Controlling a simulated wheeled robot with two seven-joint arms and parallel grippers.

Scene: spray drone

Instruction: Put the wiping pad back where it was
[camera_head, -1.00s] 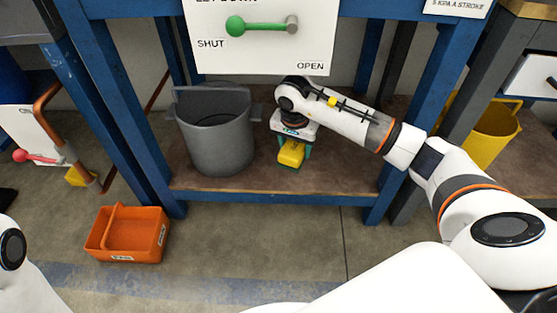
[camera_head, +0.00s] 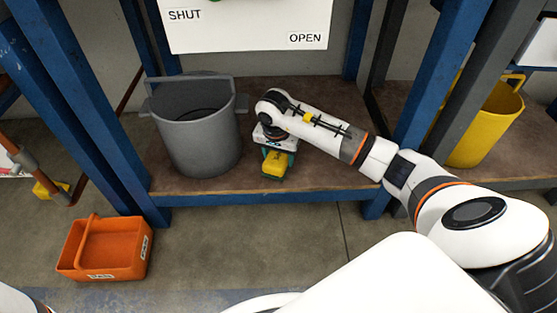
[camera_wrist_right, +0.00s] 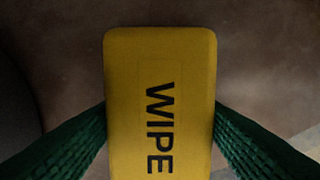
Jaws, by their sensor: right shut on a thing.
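The wiping pad (camera_head: 274,164) is a yellow block between the green fingers of my right gripper (camera_head: 276,168), low over the brown lower shelf (camera_head: 215,184), right of the grey bucket. In the right wrist view the pad (camera_wrist_right: 160,80) fills the middle, marked "WIPE", with a green finger of the right gripper (camera_wrist_right: 160,130) on each side. I cannot tell whether the pad touches the shelf. My left gripper is not in view.
The grey bucket (camera_head: 198,130) stands on the shelf just left of the pad. An orange caddy (camera_head: 104,250) sits on the floor at the left. A yellow bucket (camera_head: 485,125) is at the right. Blue posts (camera_head: 425,90) frame the shelf; its middle right is clear.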

